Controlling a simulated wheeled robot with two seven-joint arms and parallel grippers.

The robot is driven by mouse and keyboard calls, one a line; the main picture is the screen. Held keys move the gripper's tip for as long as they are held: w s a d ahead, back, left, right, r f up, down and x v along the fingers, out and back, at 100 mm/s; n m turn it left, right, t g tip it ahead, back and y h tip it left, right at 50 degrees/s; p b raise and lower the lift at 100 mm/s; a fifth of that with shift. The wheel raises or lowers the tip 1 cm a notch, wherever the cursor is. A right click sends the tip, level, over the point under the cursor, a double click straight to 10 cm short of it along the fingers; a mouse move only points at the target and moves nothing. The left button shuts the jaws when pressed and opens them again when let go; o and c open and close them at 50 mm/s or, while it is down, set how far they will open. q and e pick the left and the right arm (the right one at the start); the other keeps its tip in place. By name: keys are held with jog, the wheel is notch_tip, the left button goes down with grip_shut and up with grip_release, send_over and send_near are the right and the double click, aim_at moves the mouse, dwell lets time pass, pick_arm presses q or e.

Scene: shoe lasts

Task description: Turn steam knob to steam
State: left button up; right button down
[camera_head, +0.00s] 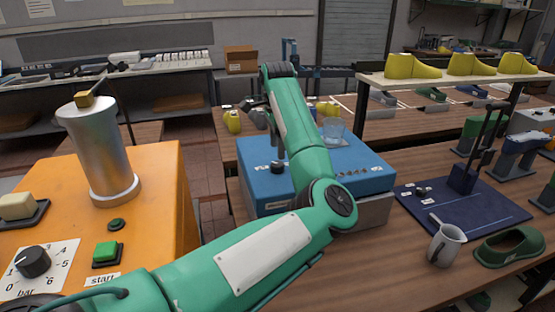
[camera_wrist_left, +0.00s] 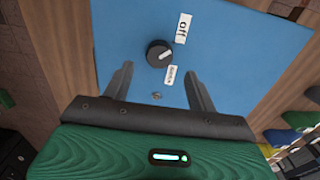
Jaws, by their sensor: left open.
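The black steam knob (camera_wrist_left: 158,53) sits on the top of the blue box (camera_head: 325,165). In the left wrist view a white label reading "off" (camera_wrist_left: 183,28) lies above and right of it, and a second small label (camera_wrist_left: 172,75), hard to read, lies below and right. A light pointer mark on the knob faces right, roughly between the labels. In the head view the knob (camera_head: 277,167) shows small beside my arm. My left gripper (camera_wrist_left: 158,69) is open and empty, with its fingers on either side of the knob in the picture and apart from it. My right gripper is out of view.
An orange machine (camera_head: 150,180) with a metal cylinder and a numbered dial stands at left. A dark mat (camera_head: 490,215), a grey mug (camera_head: 446,245) and a green shoe (camera_head: 510,246) are at right.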

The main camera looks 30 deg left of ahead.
aim_at(277, 164)
pick_arm(q)
jog(key=shift+f+p, duration=0.4)
jog(key=shift+f, duration=2.35)
jog(key=c, duration=1)
